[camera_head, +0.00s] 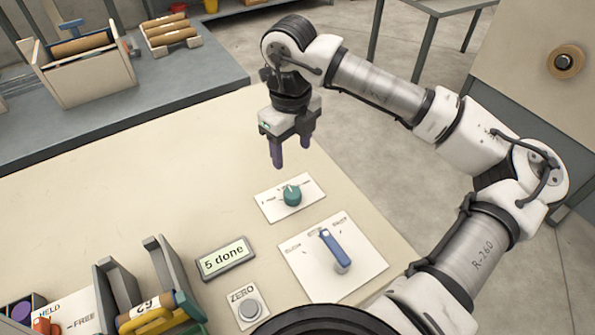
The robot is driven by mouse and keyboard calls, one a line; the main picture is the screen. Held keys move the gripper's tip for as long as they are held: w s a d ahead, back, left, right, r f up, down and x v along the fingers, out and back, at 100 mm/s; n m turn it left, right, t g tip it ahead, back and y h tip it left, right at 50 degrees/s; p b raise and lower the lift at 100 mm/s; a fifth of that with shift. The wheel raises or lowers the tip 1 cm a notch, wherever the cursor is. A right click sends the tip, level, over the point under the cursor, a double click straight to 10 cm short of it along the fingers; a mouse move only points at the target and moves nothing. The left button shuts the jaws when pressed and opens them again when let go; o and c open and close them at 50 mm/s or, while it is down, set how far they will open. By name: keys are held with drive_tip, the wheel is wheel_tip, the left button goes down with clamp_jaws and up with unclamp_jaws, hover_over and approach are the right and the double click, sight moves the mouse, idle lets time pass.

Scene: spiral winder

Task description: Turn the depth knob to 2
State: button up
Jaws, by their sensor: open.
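The depth knob is likely the round teal knob (292,195) on a small white plate (271,206) on the cream worktop. Its pale pointer mark faces up and slightly left in the picture. The numbers on the plate are too small to read. My gripper (291,156) hangs above the worktop, just behind the knob in the picture, with its purple fingers pointing down. The fingers are apart and empty, and do not touch the knob.
A blue lever (335,251) sits on a larger white plate near the knob. A display (225,258) reads "5 done", with a ZERO button (249,309) below it. Grey racks (118,288) stand at lower left. The worktop left of the knob is clear.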

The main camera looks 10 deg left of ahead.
sight(293, 192)
wheel_tip(293, 192, down, 14)
drive_tip(key=p, duration=0.3)
drive_tip(key=shift+r, duration=0.15)
drive_tip(key=c, duration=1)
